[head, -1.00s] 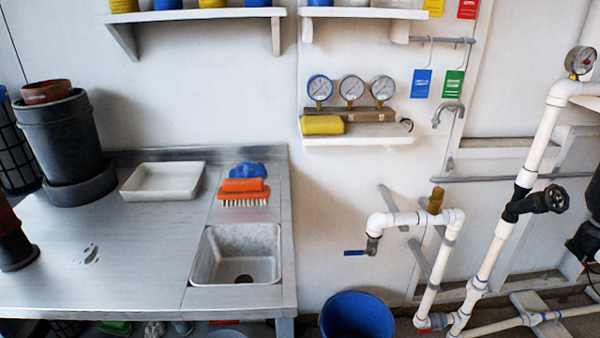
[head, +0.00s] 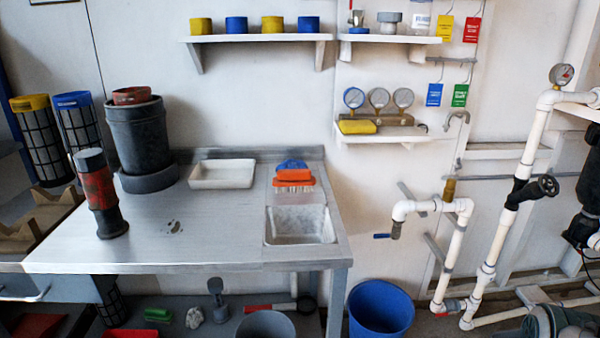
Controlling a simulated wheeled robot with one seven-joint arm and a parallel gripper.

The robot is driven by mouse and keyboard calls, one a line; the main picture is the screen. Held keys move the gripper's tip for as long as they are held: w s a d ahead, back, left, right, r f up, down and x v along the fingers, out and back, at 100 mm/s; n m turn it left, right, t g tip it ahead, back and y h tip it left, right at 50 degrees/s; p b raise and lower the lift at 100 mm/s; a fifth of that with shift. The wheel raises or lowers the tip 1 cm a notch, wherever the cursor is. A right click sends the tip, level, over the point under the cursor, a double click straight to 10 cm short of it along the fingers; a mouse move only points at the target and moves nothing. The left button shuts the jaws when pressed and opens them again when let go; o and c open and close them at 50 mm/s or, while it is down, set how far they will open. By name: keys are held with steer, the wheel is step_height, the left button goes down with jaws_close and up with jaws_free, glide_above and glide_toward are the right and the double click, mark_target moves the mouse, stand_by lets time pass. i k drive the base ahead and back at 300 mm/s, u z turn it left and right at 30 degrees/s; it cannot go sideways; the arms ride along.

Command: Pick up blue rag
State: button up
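The blue rag (head: 291,165) lies crumpled at the back right of the metal workbench (head: 130,243), near the low back edge. An orange brush (head: 294,177) with pale bristles lies just in front of it and hides part of the rag. The sink (head: 300,225) is in front of the brush. My gripper does not show in the head view.
A white tray (head: 222,175) stands left of the rag. A dark bucket (head: 136,138) and a red-black cylinder (head: 101,196) stand farther left. A shelf with gauges (head: 378,98) hangs right of the bench. A blue bucket (head: 380,310) and white pipes (head: 484,275) stand at right.

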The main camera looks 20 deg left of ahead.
mark_target(290, 163)
steer(key=u, duration=0.95)
steer(key=i, duration=0.2)
